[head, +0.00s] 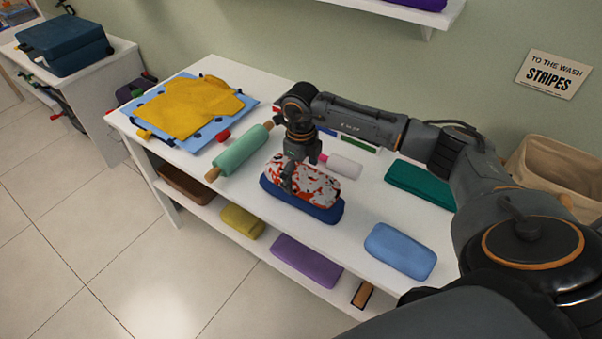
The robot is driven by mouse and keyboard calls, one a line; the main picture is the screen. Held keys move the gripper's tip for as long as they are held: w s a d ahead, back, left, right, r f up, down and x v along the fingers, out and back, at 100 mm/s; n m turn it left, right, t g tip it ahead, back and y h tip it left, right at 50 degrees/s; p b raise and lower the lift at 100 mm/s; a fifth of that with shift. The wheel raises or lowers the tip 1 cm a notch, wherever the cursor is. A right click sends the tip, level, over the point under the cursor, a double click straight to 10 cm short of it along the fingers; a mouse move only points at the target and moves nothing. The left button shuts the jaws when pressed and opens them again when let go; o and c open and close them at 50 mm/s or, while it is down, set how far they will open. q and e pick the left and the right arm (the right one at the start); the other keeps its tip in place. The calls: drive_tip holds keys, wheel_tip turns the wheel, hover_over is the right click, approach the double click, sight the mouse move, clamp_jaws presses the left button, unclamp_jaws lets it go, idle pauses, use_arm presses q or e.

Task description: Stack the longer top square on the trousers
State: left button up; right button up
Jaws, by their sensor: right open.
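A red, white and grey patterned folded piece (318,184), which looks like a top, lies on a longer dark blue folded piece (322,212), perhaps the trousers. The two lie lengthwise along each other on the white table, and the blue edge shows along the front and right end. My right gripper (288,186) points down at the left part of the patterned piece, with its fingers open. Whether the fingers touch the cloth cannot be told. The gripper hides part of the patterned piece's left end. My left gripper is not in view.
A green roller (241,150) lies left of the stack. A yellow garment (188,106) lies spread on a blue dotted board (208,135). Light blue (400,250) and teal (420,182) folded pieces lie to the right. Purple (307,261) and yellow (242,220) pieces lie on the lower shelf.

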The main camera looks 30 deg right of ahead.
drive_tip(key=shift+r, duration=0.1)
idle(0.5)
wheel_tip(320, 180, up, 9)
drive_tip(key=p, duration=0.6)
idle(0.5)
